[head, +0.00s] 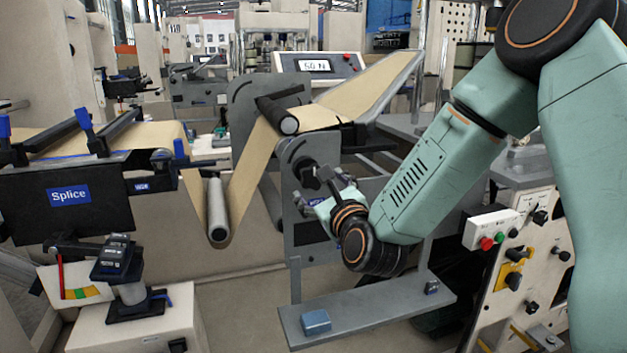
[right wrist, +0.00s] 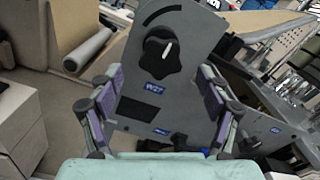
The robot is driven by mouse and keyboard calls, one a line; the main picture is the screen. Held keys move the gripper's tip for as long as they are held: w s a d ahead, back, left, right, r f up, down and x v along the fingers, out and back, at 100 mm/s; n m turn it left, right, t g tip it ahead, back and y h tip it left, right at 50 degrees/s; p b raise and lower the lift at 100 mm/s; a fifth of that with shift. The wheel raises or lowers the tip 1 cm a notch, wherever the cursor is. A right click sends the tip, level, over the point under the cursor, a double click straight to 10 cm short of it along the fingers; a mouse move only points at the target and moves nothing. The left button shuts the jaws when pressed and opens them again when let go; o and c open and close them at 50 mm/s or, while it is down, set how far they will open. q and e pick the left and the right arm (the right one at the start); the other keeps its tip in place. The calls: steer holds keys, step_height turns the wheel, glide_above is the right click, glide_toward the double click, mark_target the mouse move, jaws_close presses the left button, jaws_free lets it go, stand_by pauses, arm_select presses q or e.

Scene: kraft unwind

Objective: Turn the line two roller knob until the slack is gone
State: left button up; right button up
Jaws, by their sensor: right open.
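A black lobed knob (right wrist: 161,56) with a white pointer line sits on a grey plate (right wrist: 190,28) in the right wrist view, below a curved dark slot. Its pointer leans slightly right of upright. The dark knob (head: 306,174) also shows in the head view, partly hidden by my gripper. My right gripper (head: 325,190) is open before the plate. In the right wrist view its fingers (right wrist: 158,76) stand apart on either side, below the knob, holding nothing. The tan kraft web (head: 254,165) dips around a silver roller (head: 217,208) and rises over a dark roller. My left gripper is not in view.
A display (head: 315,65), seemingly reading 50 N, stands behind the web. A Splice table (head: 68,212) and a gauge (head: 75,285) are at left. A grey shelf (head: 375,305) with a blue block (head: 316,321) lies below my gripper. A control panel (head: 520,265) is at right.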

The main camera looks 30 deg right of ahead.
mark_target(315, 178)
steer(key=b+x, duration=0.1)
steer(key=x, duration=0.3)
steer(key=shift+s+d+f, duration=0.1)
steer(key=shift+d, duration=0.05)
steer(key=shift+w+b, duration=0.45)
steer(key=shift+w, duration=0.55)
steer(key=shift+d, duration=0.1)
steer(key=shift+s, duration=0.1)
